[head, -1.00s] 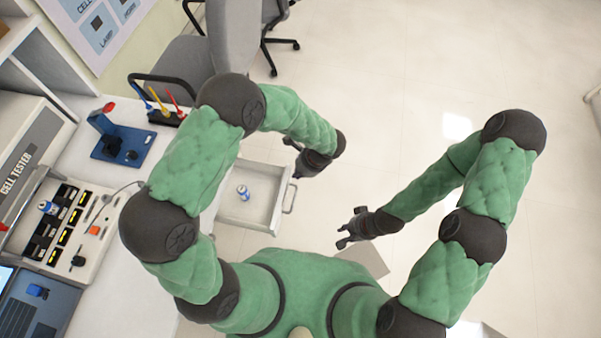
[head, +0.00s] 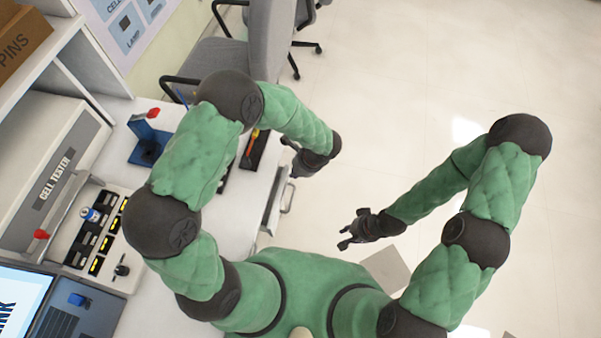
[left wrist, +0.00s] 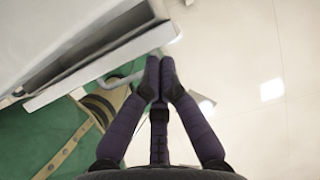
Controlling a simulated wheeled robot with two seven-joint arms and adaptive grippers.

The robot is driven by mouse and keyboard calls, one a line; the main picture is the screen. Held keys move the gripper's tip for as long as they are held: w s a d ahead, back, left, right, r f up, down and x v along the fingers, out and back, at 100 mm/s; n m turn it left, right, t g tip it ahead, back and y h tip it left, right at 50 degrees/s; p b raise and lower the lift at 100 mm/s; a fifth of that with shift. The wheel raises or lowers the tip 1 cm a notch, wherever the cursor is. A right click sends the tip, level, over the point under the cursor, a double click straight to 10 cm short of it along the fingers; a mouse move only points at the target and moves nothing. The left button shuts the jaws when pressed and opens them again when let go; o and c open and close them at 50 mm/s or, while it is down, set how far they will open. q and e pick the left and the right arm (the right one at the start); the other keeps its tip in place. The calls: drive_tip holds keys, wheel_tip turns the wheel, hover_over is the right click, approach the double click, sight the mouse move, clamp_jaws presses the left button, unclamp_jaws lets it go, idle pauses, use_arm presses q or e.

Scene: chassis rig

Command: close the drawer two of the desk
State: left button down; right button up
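My right gripper (head: 350,230) is open and empty over the floor.
A cell tester (head: 60,180), a blue stand (head: 150,143) and a laptop (head: 50,310) are on the desk. A grey office chair (head: 222,60) stands at the far end. The floor to the right is clear.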

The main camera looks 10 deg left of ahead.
use_arm(q)
drive_tip(key=shift+a, duration=1.35)
use_arm(e)
drive_tip(key=shift+a, duration=0.1)
use_arm(q)
drive_tip(key=shift+d, duration=0.1)
